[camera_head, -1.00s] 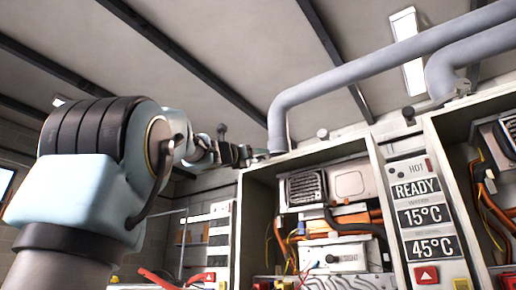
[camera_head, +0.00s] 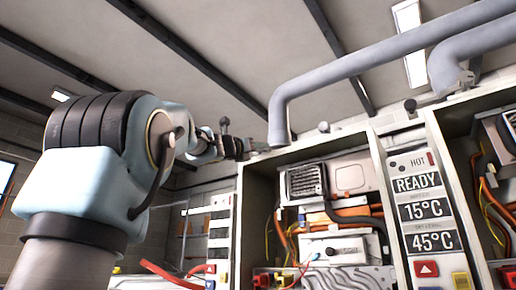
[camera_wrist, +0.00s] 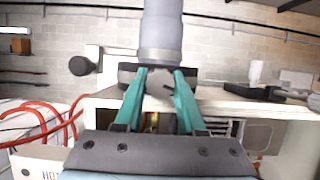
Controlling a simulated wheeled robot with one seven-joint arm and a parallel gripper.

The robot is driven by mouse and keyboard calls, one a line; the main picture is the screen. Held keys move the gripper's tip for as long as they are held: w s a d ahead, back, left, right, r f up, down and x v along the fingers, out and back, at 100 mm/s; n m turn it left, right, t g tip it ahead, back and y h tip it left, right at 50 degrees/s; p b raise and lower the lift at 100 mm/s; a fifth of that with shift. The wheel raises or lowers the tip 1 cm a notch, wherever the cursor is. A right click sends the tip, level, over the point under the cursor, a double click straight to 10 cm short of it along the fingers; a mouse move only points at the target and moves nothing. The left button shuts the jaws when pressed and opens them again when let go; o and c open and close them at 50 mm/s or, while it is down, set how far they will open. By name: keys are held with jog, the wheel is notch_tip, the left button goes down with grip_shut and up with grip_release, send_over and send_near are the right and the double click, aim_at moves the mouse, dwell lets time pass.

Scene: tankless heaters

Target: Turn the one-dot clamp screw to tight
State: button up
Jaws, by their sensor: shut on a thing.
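In the wrist view my gripper (camera_wrist: 160,76) has its two teal fingers closed on a rounded grey piece (camera_wrist: 160,92), which appears to be the clamp screw, just below the end of a thick grey pipe (camera_wrist: 160,32). The fingers hide its sides, and I cannot make out any dots on it or its turn. In the head view my gripper (camera_head: 242,147) is small and dark beside the pipe's lower end (camera_head: 279,130), at the top left corner of the open heater cabinet (camera_head: 243,215). The screw itself is not clear there.
A dark round knob (camera_wrist: 81,66) sits left of the pipe. Red hoses (camera_wrist: 45,118) run at the left. A panel (camera_head: 424,210) reads READY, 15°C and 45°C. A second cabinet stands at the right. Open room lies above the cabinet, left of the pipe.

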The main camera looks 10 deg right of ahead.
grip_shut()
jog(key=shift+m, duration=0.3)
jog(key=shift+m+g+h+b, duration=0.4)
jog(key=shift+m+b, duration=0.15)
jog(key=shift+m, duration=0.25)
jog(key=o, duration=1)
grip_release()
jog(key=shift+b+v, duration=3.2)
jog(key=shift+v, duration=2.25)
